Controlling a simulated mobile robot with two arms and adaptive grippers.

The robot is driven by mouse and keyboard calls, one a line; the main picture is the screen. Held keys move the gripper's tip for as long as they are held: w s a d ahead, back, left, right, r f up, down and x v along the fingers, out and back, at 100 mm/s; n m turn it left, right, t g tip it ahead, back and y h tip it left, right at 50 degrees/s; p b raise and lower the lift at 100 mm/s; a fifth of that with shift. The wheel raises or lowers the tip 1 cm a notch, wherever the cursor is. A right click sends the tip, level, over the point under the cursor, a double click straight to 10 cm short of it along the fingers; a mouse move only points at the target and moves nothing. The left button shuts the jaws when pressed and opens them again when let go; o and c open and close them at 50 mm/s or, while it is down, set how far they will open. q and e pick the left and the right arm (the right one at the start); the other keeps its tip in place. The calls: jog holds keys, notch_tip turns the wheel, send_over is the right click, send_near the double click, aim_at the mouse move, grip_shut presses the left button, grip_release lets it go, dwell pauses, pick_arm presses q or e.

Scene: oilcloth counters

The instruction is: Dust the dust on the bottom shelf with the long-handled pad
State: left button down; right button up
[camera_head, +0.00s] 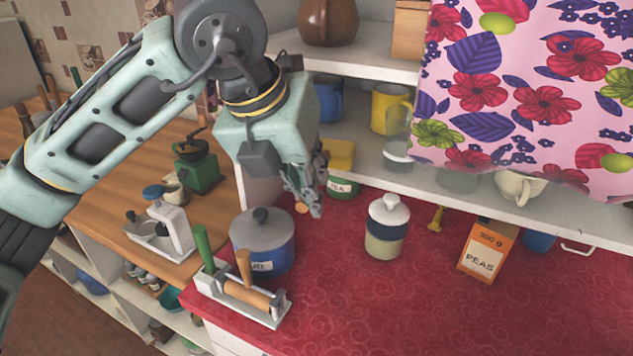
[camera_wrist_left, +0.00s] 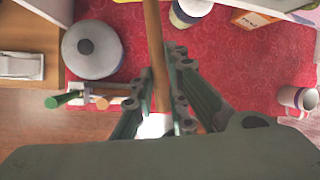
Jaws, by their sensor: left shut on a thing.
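My left gripper (camera_head: 312,195) is shut on the wooden handle of the long-handled pad, above the red counter. The handle (camera_wrist_left: 156,45) runs up between the fingers in the left wrist view, and its tan round end (camera_head: 301,207) shows below the fingers in the head view. A yellow block (camera_head: 340,153), apparently the pad, shows just right of the gripper at the bottom shelf (camera_head: 445,178); I cannot tell if it touches the shelf. I cannot make out dust on the shelf. My right gripper is not in view.
A blue mug (camera_head: 327,98), yellow mug (camera_head: 388,106), glass jar (camera_head: 398,140) and white cup (camera_head: 518,186) stand on the shelf. A floral cloth (camera_head: 530,85) hangs over its right part. Below are a lidded pot (camera_head: 262,242), white-lidded jar (camera_head: 385,230) and peas box (camera_head: 487,252).

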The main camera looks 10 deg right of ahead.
pick_arm(q)
jog(key=s+a+b, duration=0.3)
jog(key=s+a, duration=0.2)
jog(key=s, duration=0.1)
jog(key=shift+s+b, duration=0.35)
jog(key=shift+w+d, duration=0.1)
